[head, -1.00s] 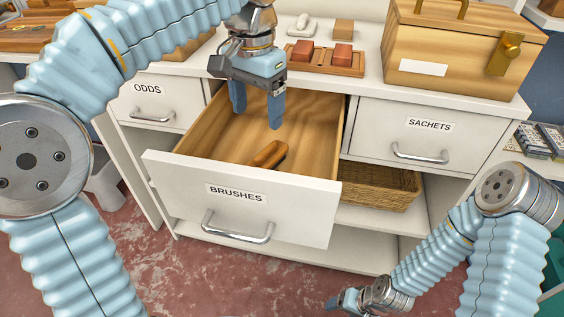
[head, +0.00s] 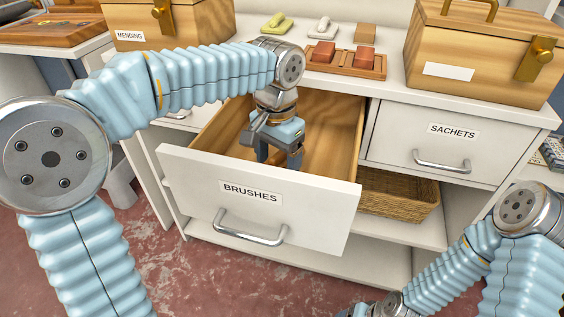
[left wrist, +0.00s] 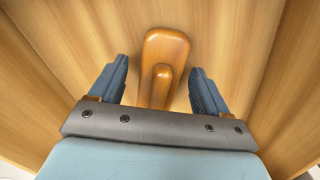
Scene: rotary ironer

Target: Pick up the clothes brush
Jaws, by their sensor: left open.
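The clothes brush (left wrist: 165,50), a brown wooden piece with a raised handle, lies on the drawer floor in the left wrist view. In the head view it is hidden behind the drawer front and my gripper. My left gripper (head: 278,158) is down inside the open drawer marked BRUSHES (head: 258,196). In the left wrist view the open left gripper (left wrist: 160,72) has one blue finger on each side of the brush, with gaps between fingers and wood. My right gripper is barely visible at the bottom edge of the head view (head: 358,310), its jaws unclear.
The drawer's wooden side wall (head: 346,125) stands close to the gripper. A closed SACHETS drawer (head: 432,145) is to the right, with a wicker basket (head: 398,207) below. The countertop holds a wooden box (head: 480,55), a tray of reddish blocks (head: 345,64) and other small items.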

